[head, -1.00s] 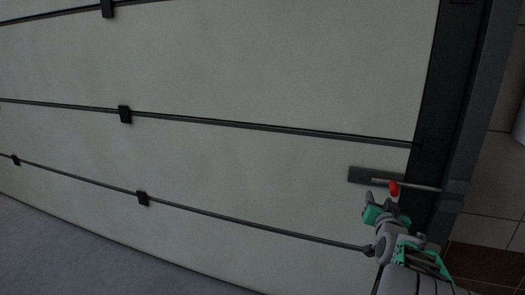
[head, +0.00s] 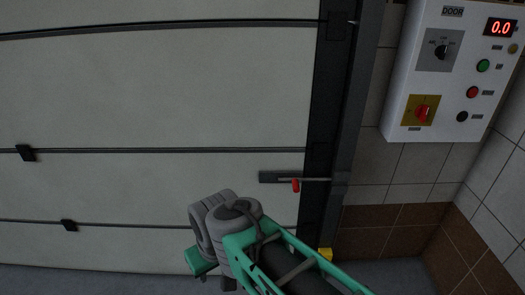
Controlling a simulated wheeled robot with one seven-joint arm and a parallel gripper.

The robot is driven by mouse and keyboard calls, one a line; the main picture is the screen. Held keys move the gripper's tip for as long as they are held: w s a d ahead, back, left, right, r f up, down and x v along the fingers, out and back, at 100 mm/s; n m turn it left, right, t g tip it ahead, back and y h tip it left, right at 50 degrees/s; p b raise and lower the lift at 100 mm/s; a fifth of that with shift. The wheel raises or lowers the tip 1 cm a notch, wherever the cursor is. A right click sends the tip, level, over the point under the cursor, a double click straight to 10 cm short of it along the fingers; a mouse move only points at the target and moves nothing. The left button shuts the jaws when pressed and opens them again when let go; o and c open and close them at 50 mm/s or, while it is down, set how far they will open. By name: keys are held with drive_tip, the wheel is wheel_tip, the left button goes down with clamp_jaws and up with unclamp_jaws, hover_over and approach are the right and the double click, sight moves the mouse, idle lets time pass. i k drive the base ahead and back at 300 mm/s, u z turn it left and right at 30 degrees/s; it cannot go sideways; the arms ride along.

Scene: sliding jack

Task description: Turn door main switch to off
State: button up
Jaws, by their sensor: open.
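A white control box (head: 452,72) marked DOOR hangs on the wall at the upper right of the head view. On its lower left is a red rotary switch (head: 422,112) on a yellow plate; its label is too small to read. My gripper (head: 200,262) is at the lower middle, in front of the door, well left of and below the box. Its green end points down and left, its fingertips cannot be made out clearly, and it touches nothing that I can see.
The box also bears a black selector (head: 441,52), a green button (head: 483,65), a red button (head: 472,92) and a display reading 0.0 (head: 500,27). A sliding bolt with a red handle (head: 296,185) crosses the door's edge. The pale door (head: 150,95) fills the left.

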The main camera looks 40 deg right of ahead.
sight(422, 112)
drive_tip(key=z, duration=1.4)
